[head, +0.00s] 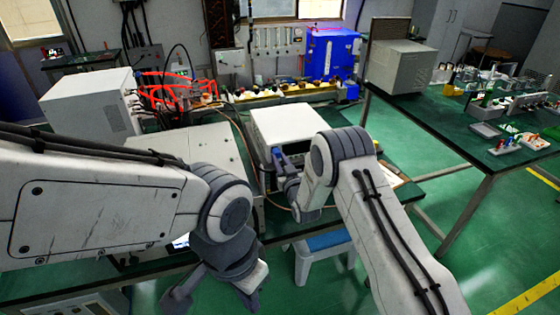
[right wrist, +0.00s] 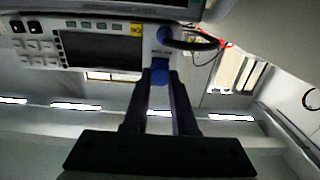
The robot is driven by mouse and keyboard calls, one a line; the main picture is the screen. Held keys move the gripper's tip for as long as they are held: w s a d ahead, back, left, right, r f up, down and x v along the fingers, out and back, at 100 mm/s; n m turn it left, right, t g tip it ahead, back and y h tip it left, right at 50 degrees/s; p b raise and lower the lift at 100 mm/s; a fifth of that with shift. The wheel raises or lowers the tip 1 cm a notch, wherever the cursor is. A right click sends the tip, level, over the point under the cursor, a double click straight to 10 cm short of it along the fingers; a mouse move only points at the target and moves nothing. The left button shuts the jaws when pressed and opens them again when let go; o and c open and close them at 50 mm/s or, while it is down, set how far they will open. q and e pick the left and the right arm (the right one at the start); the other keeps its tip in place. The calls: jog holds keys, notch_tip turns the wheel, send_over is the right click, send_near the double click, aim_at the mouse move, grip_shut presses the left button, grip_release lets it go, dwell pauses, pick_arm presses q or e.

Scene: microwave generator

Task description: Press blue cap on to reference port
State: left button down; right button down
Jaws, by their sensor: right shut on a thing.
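My right gripper (right wrist: 160,78) is shut on a blue cap (right wrist: 159,70) in the right wrist view, the cap between its dark fingertips. The cap is right up against the front of a white instrument (right wrist: 147,45), where the reference port is hidden; I cannot tell whether the cap touches it. A second blue connector (right wrist: 165,33) with a black cable is just above. In the head view my right gripper (head: 281,163) is at the front of the white instrument (head: 285,122). My left gripper (head: 213,296) hangs open and empty at the bottom.
A large white box (head: 185,145) stands left of the instrument on the green bench. A grey-white unit (head: 95,105) with red cables is further left. A thin orange cable (head: 245,150) runs past the instrument.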

jog(key=shift+b, duration=0.3)
jog(key=shift+w+a, duration=0.1)
jog(key=shift+w, duration=0.15)
dwell(0.6)
jog(key=c, duration=0.6)
grip_release()
jog(key=shift+c, duration=0.2)
jog(key=shift+s+b, duration=0.1)
jog(key=shift+b, duration=0.2)
jog(key=b+v, duration=0.2)
jog(key=v, duration=0.8)
jog(key=shift+b, duration=0.35)
jog(key=shift+s, duration=0.1)
